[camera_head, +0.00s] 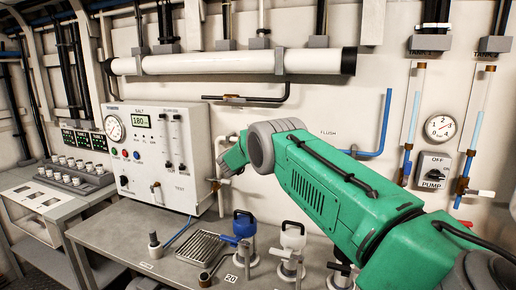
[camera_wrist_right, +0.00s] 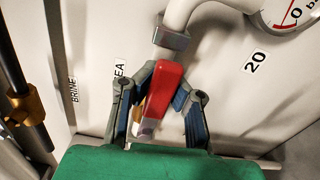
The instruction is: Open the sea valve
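The sea valve's red lever (camera_wrist_right: 167,90) shows in the right wrist view, below a metal collar (camera_wrist_right: 172,38) on a white pipe. A partly covered label (camera_wrist_right: 119,71) beside it reads "EA". My right gripper (camera_wrist_right: 168,88) has one finger on each side of the lever, and both fingertips appear to press against it. In the head view, my green right arm reaches to the right side of the white SALT panel (camera_head: 157,150), and hides the lever and most of the gripper. My left gripper is not in view.
A blue pipe (camera_head: 384,125) and a PUMP switch (camera_head: 434,169) are on the wall to the right. A "BRINE" label (camera_wrist_right: 73,90) is left of the lever.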

